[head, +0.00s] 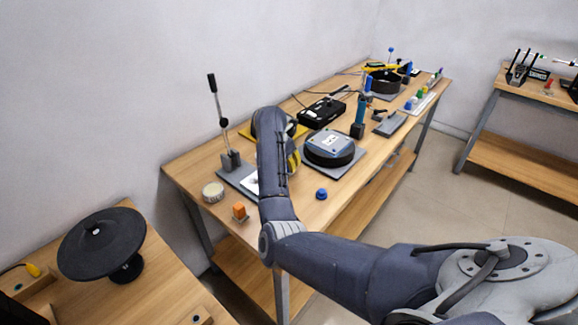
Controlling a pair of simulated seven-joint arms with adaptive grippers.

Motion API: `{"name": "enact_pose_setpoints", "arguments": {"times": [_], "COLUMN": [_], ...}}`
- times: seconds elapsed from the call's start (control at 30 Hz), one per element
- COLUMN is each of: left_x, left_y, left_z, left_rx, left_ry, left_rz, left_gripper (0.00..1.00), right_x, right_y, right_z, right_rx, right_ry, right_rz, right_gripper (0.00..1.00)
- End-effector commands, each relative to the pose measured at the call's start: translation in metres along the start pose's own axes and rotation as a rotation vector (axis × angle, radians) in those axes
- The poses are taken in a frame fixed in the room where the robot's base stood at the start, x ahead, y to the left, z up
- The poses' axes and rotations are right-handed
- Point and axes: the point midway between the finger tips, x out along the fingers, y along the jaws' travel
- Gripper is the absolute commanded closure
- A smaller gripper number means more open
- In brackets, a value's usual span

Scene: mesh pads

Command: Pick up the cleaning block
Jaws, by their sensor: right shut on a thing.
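My right arm (272,170) reaches in from the lower right and bends up over the near half of the long workbench. Its forearm and wrist cover most of my right gripper. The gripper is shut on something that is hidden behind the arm. I cannot make out the cleaning block for certain. A small white piece (251,183) shows just left of the forearm, above a grey mat (232,173). A yellow and black striped thing (294,158) shows just right of the forearm. My left gripper is not in view.
A round grey device (331,145) sits right of the arm. A blue knob (321,194), an orange block (239,211) and a tape roll (213,192) lie near the front edge. A lever (219,120) stands at left. A black disc stand (102,244) is on the nearer table.

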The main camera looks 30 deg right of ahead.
Motion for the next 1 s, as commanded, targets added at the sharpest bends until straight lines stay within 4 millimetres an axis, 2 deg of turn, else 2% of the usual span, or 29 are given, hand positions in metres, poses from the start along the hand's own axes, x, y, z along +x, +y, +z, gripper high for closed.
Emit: {"name": "enact_pose_setpoints", "arguments": {"times": [0.27, 0.7, 1.0], "left_x": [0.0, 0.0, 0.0], "left_y": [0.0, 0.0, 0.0], "left_z": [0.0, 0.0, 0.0], "left_rx": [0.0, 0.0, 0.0], "left_ry": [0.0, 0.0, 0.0], "left_rz": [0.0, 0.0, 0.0], "left_gripper": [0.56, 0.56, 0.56], "right_x": [-0.039, -0.131, -0.167], "right_y": [0.001, 0.001, 0.0], "right_z": [0.016, 0.054, 0.069], "right_rx": [0.003, 0.002, 0.001], "right_ry": [0.0, 0.001, -0.001], "right_rz": [0.005, 0.006, 0.003], "right_gripper": [1.0, 1.0, 1.0]}}
